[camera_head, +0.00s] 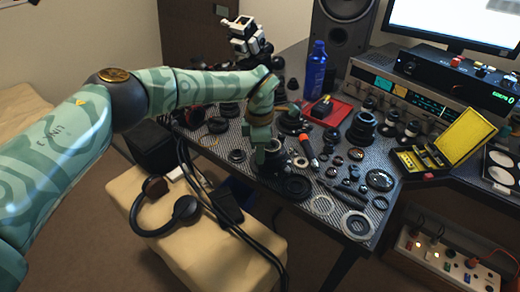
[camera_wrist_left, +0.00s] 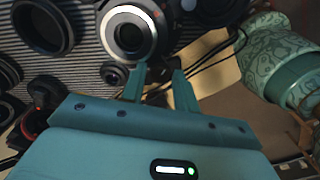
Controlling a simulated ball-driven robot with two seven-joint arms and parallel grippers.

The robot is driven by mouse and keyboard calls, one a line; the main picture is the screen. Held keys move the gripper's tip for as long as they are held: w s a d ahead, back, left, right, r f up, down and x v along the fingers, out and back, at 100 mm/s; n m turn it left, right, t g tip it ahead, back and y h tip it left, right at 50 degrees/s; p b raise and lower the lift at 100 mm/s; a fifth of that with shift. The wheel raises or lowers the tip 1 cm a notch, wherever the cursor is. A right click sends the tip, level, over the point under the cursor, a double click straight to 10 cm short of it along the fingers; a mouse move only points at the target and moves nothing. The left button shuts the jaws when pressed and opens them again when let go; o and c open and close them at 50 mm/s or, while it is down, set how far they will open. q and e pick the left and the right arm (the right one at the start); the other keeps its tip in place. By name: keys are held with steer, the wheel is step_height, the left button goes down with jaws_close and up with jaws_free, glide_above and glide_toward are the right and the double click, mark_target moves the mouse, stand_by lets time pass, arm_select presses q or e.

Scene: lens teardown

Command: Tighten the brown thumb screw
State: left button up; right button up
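My left gripper (camera_head: 262,157) points down over the front part of the patterned work table. In the left wrist view, the two teal fingers of the left gripper (camera_wrist_left: 159,78) stand apart with nothing seen between them. A dark lens part with a pale ring (camera_wrist_left: 107,33) lies just beyond the fingertips, and I cannot tell whether they touch it. In the head view, a dark lens part (camera_head: 275,158) sits beside the gripper, partly hidden by it. I cannot make out a brown thumb screw in either view. My right gripper is not in view.
Many loose rings and lens parts crowd the table (camera_head: 278,206). An orange-handled tool (camera_head: 306,146) lies right of the gripper. A blue bottle (camera_head: 315,70), a red tray (camera_head: 341,108) and a yellow case (camera_head: 466,138) stand farther off. Headphones (camera_head: 185,209) rest on a cushioned seat (camera_head: 170,255).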

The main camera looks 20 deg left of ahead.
arm_select(q)
step_height(320, 180, up, 16)
steer(key=p, duration=0.4)
steer(key=shift+r, duration=0.15)
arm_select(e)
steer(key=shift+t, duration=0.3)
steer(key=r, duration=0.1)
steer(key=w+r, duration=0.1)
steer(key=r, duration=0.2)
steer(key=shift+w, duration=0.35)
